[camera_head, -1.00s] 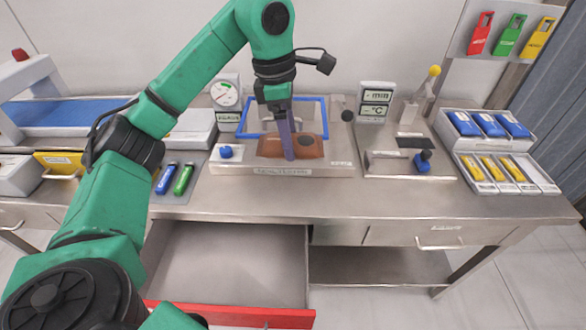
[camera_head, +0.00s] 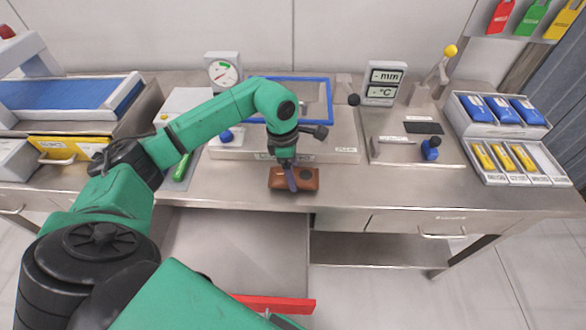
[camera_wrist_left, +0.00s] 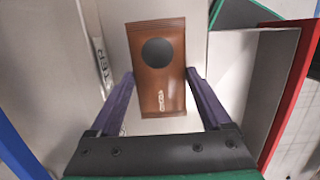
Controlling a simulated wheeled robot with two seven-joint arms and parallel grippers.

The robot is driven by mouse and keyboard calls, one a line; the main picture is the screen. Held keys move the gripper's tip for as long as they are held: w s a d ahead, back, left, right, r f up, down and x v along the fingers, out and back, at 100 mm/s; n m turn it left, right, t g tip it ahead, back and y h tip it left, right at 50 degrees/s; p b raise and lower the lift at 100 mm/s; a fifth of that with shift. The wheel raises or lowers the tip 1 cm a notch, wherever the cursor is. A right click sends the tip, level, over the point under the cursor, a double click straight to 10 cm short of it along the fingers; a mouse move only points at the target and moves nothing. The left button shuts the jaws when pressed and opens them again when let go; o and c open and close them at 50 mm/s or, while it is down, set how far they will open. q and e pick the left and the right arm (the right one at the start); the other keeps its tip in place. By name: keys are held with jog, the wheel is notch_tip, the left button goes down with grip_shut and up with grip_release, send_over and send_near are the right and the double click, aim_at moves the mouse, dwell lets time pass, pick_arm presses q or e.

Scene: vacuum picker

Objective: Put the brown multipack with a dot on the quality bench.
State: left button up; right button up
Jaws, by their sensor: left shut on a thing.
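The brown multipack (camera_head: 308,180) has a dark round dot, which shows clearly in the left wrist view (camera_wrist_left: 158,85). My left gripper (camera_head: 292,182) is shut on it, with one purple finger at each side and the wrist above. The pack is in front of the labelled plate (camera_head: 345,153), near the front edge of the steel bench (camera_head: 400,188). I cannot tell whether it touches the bench or how high it is. My right gripper is not in view.
A blue frame (camera_head: 328,100) stands on the plate behind. A gauge (camera_head: 223,73) and a display (camera_head: 384,83) are at the back. An open drawer with a red front (camera_head: 275,303) juts out below the bench.

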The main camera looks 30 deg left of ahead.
pick_arm(q)
jog(key=shift+f, duration=0.45)
jog(key=o, duration=1.3)
jog(key=shift+r, duration=0.1)
jog(key=shift+o, duration=0.2)
jog(key=shift+r, duration=0.35)
notch_tip(320, 180, up, 12)
jog(key=a+b, duration=0.1)
jog(key=b, duration=0.2)
jog(key=shift+s+a+f, duration=0.25)
jog(key=shift+s+a, duration=0.05)
jog(key=shift+s, duration=0.1)
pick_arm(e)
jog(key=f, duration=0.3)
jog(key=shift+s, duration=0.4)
pick_arm(q)
jog(key=shift+f, duration=0.1)
